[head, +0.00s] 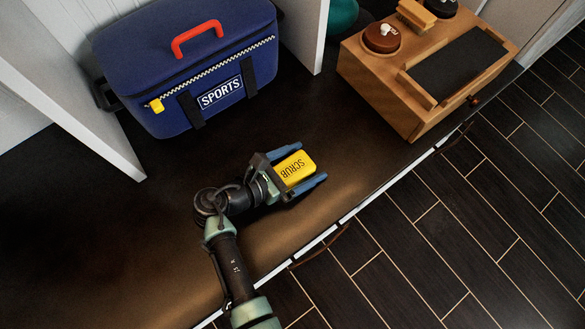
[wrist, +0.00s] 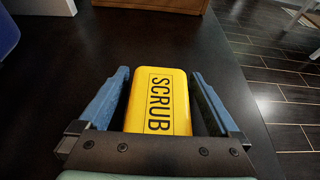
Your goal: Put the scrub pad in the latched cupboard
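The yellow scrub pad (head: 295,168), marked SCRUB, lies on the dark countertop (head: 330,130). My gripper (head: 306,165) is low over the counter, with one blue finger on each side of the pad. In the wrist view the pad (wrist: 160,100) sits between the fingers, with narrow gaps beside it, so the gripper (wrist: 160,72) looks open and not closed on it. I cannot pick out a latched cupboard in these views.
A blue SPORTS cooler bag (head: 170,75) with a red handle stands at the back left between white panels (head: 70,90). A wooden box (head: 400,105) with knobs stands at the back right. Brown handles (head: 320,246) stick out below the counter's front edge. Dark tiled floor lies beyond.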

